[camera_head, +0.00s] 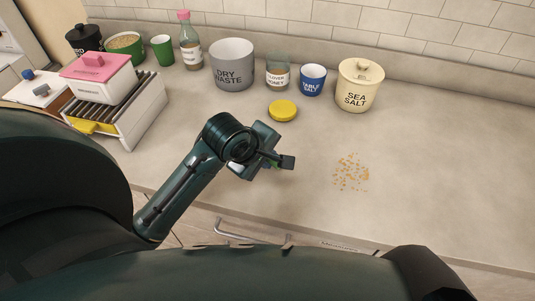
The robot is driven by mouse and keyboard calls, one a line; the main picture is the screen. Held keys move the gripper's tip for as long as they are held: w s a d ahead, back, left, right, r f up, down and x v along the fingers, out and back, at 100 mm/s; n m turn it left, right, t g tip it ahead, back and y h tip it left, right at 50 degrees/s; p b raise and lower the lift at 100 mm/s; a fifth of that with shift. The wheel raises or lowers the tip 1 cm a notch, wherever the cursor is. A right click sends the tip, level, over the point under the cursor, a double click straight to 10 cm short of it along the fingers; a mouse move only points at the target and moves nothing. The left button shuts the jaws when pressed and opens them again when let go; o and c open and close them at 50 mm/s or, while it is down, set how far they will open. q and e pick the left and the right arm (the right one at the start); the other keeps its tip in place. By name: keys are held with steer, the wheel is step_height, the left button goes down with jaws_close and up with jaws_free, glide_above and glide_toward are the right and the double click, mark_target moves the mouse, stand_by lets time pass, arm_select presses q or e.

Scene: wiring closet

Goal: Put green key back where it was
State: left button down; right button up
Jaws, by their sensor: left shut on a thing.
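My left gripper (277,161) reaches in over the front part of the counter, near the middle of the view. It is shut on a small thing. A bit of green (265,164) shows between the fingers and looks like the green key, but the fingers hide most of it. My right gripper is not in view.
The grey counter (430,180) is clear on the right except for yellow crumbs (351,173). A yellow lid (283,110) lies beyond my gripper. Behind are a dry waste pot (232,62), a honey jar (278,72), a blue cup (312,79) and a sea salt canister (358,86). A white rack (138,115) stands left.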

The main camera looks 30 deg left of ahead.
arm_select(q)
steer(key=shift+f, duration=0.4)
steer(key=c, duration=1.3)
jaws_free()
steer(key=shift+s+f, duration=0.1)
steer(key=shift+f, duration=0.15)
steer(key=shift+o, duration=0.2)
steer(key=shift+o, duration=1.3)
steer(key=shift+a, duration=0.1)
steer(key=shift+s+a+r, duration=0.4)
steer(key=shift+s+r, duration=0.2)
steer(key=shift+s, duration=0.4)
steer(key=shift+s+a+r, duration=0.4)
steer(key=shift+s+r, duration=0.2)
steer(key=shift+s, duration=0.45)
steer(key=shift+s+a+r, duration=0.4)
steer(key=shift+s+r, duration=0.2)
steer(key=shift+s, duration=0.4)
